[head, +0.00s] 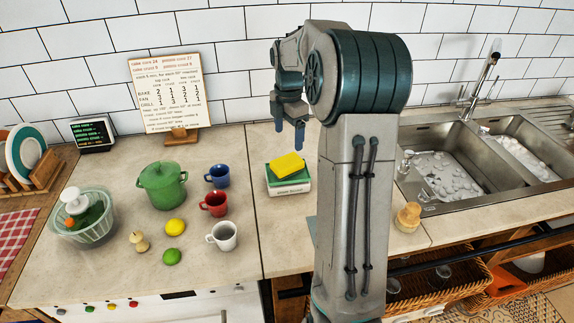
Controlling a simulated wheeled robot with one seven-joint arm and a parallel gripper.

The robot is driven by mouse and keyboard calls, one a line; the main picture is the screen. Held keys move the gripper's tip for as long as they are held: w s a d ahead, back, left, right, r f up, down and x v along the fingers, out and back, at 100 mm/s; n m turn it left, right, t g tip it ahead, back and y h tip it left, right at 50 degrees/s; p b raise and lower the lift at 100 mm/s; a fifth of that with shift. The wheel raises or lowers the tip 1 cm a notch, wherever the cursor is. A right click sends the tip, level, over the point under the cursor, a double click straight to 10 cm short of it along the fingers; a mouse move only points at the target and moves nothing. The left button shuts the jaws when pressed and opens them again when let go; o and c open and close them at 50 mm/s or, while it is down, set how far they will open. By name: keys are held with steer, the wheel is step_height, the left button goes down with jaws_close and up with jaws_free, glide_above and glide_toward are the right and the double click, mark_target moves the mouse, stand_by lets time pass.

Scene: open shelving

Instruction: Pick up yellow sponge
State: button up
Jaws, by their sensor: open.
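In the head view, a yellow sponge (289,165) lies on top of a white and green box (289,185) on the counter, left of my arm. My gripper (289,148) hangs with its fingers pointing down, above the counter and apparently near the sponge. It is open with nothing between its fingers. How far it is from the sponge in depth I cannot tell exactly. My arm hides the counter just to the right of the box.
Blue (217,175), red (214,203) and white (223,235) mugs stand left of the box. A green pot (162,187), lemon (175,227), lime (172,257) and salad spinner (84,217) stand farther left. A recipe board (168,90) stands behind. A sink (445,165) lies right.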

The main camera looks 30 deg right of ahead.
glide_above(287, 161)
steer(key=f, duration=0.5)
steer(key=shift+d, duration=0.25)
steer(key=shift+a+f+p, duration=0.2)
steer(key=shift+f+p, duration=0.4)
steer(key=shift+f, duration=2.1)
steer(key=c, duration=1.1)
steer(key=shift+r, duration=0.1)
step_height(287, 161, up, 4)
steer(key=shift+d+r+b, duration=0.1)
steer(key=shift+d+b, duration=0.05)
steer(key=shift+b, duration=0.3)
steer(key=s+d+r, duration=0.2)
steer(key=d, duration=0.1)
steer(key=s+d+r+b, duration=0.1)
steer(key=s+d+r, duration=0.1)
steer(key=d, duration=0.1)
steer(key=s+d+r, duration=0.2)
steer(key=d, duration=0.1)
steer(key=shift+s+d+r, duration=0.1)
steer(key=shift+s+r, duration=0.2)
steer(key=shift+s, duration=0.1)
